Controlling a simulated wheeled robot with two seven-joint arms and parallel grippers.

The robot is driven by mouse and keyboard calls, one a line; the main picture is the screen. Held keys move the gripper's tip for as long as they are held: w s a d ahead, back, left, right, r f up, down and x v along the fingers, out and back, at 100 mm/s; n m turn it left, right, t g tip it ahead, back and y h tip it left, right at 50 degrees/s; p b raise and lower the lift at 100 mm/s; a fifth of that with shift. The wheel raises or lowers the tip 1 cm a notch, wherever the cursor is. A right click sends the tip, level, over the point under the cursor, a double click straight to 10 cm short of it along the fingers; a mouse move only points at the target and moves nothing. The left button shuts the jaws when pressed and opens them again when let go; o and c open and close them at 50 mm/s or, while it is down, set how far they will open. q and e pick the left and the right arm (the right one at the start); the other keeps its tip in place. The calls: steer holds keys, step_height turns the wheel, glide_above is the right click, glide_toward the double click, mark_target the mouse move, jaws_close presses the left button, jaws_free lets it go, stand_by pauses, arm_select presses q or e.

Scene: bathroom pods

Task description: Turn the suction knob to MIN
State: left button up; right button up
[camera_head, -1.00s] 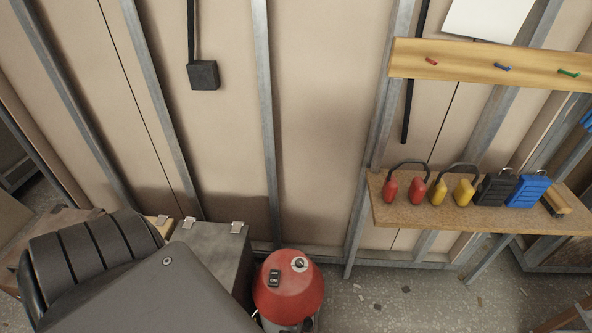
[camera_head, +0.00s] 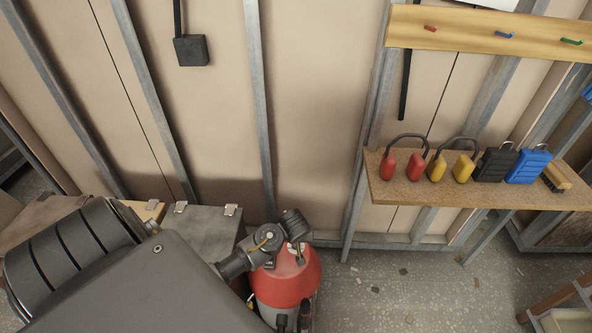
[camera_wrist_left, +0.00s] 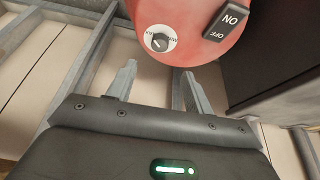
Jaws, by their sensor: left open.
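The suction knob (camera_wrist_left: 160,42) is a small dark knob on a white round dial, set in the red vacuum lid (camera_wrist_left: 190,14) in the left wrist view. The dial has lettering at its sides, too small to read surely. A black ON/OFF switch (camera_wrist_left: 226,20) sits to its right. My left gripper (camera_wrist_left: 154,72) is open and empty, its two fingers apart just short of the knob, not touching it. In the head view my left gripper (camera_head: 297,252) is over the red vacuum (camera_head: 285,282) and hides the knob and switch. My right gripper is not in view.
A grey metal box (camera_head: 205,228) stands left of the vacuum, close to my left arm. A wooden shelf (camera_head: 400,192) at the right holds earmuffs (camera_head: 416,166) and other items. Speckled floor lies open to the vacuum's right.

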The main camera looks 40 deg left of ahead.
arm_select(q)
steer(key=b+x, duration=0.1)
steer(key=x, duration=0.9)
steer(key=shift+a+f, duration=0.1)
steer(key=shift+f, duration=0.3)
steer(key=shift+c, duration=0.2)
steer(key=c, duration=0.9)
